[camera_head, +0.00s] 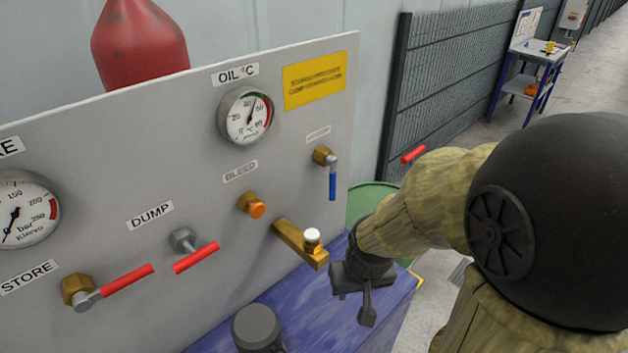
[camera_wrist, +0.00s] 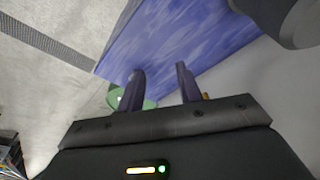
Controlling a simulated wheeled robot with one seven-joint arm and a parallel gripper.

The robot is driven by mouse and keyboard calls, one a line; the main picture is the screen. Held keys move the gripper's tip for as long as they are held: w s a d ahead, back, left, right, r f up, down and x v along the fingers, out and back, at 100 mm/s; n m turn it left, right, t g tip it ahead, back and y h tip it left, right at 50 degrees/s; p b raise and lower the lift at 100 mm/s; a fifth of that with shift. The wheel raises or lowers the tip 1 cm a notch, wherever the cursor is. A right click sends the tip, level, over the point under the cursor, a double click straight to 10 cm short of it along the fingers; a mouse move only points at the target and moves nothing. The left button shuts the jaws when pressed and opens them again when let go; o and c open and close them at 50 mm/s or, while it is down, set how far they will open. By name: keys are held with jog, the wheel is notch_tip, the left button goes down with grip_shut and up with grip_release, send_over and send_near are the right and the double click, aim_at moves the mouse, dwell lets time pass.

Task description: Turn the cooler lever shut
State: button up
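A small valve with a blue lever (camera_head: 332,183) sits at the upper right of the grey panel in the head view, under a small label too blurred to read surely. The lever hangs straight down from its brass body (camera_head: 323,155). My gripper (camera_head: 356,302) is below and right of the lever, apart from it, in front of the panel's lower right. In the wrist view my gripper (camera_wrist: 159,80) shows two fingers spread with an empty gap between them. The blue lever cannot be made out there.
The panel (camera_head: 150,100) also carries red levers (camera_head: 196,257) and (camera_head: 127,278), an orange bleed knob (camera_head: 257,210) and a brass arm with a white knob (camera_head: 312,237). A blue surface (camera_head: 300,300) lies below. A green drum (camera_head: 372,196) stands behind my gripper.

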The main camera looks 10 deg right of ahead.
dwell(0.3)
jog(key=w+d+r+n+t+y+p, duration=0.1)
jog(key=w+d+n+t+p, duration=0.25)
jog(key=w+d, duration=0.35)
jog(key=w+d+r+n+t+y+p, duration=0.15)
jog(key=w+d+t+p, duration=0.25)
jog(key=w, duration=0.5)
jog(key=s+d+r+n+t+y+p, duration=0.1)
jog(key=s+r+n+t+y+p, duration=0.1)
jog(key=y, duration=0.8)
jog(key=s+r+n+p, duration=0.1)
jog(key=s+r+p, duration=0.1)
jog(key=s+r, duration=0.1)
jog(key=shift+s+r+n+t, duration=0.2)
jog(key=shift+s+n+t, duration=0.15)
jog(key=shift+s, duration=0.2)
jog(key=shift+d, duration=0.1)
